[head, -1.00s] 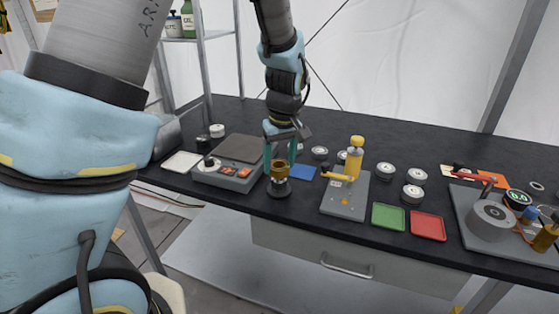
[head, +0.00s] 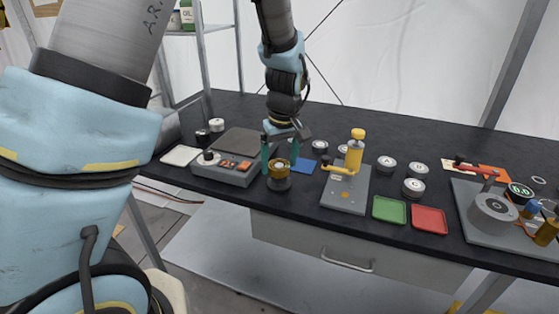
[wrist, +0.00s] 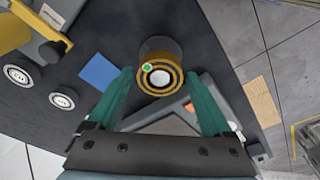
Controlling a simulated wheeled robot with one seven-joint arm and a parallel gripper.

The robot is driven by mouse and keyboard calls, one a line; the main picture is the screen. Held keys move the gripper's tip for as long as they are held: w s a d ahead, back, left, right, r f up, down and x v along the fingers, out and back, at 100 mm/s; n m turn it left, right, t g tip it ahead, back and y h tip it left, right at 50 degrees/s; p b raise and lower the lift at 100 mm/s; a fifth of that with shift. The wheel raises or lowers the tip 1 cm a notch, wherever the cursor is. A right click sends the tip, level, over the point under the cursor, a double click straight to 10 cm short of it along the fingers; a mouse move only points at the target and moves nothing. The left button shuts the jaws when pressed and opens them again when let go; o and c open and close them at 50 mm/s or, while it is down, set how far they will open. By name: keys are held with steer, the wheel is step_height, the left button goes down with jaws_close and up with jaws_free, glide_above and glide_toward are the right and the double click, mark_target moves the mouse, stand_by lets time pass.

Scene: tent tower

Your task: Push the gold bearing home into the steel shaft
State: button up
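The gold bearing (head: 280,165) sits on top of a dark, upright round post on the bench, which I take to be the steel shaft (head: 279,184). In the wrist view the bearing (wrist: 160,80) shows as gold and dark rings around a pale round centre, with a small green dot at its upper left. How deep the bearing sits cannot be told. My gripper (head: 281,160) is above it with its teal fingers on either side. In the wrist view the fingers (wrist: 158,74) stand apart, with a gap visible on both sides of the bearing.
A grey device (head: 225,172) with orange buttons stands close on the left. A blue pad (head: 301,167) lies behind right. A grey plate with a yellow-handled press (head: 346,190) stands to the right. Green (head: 389,209) and red (head: 429,219) trays lie beyond it, near the front edge.

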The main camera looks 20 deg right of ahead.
mark_target(282, 169)
steer(key=shift+o, duration=1)
steer(key=shift+r, duration=0.1)
step_height(282, 169, up, 10)
steer(key=s+b, duration=0.1)
steer(key=b, duration=0.1)
steer(key=shift+s+r, duration=0.25)
steer(key=shift+s, duration=0.1)
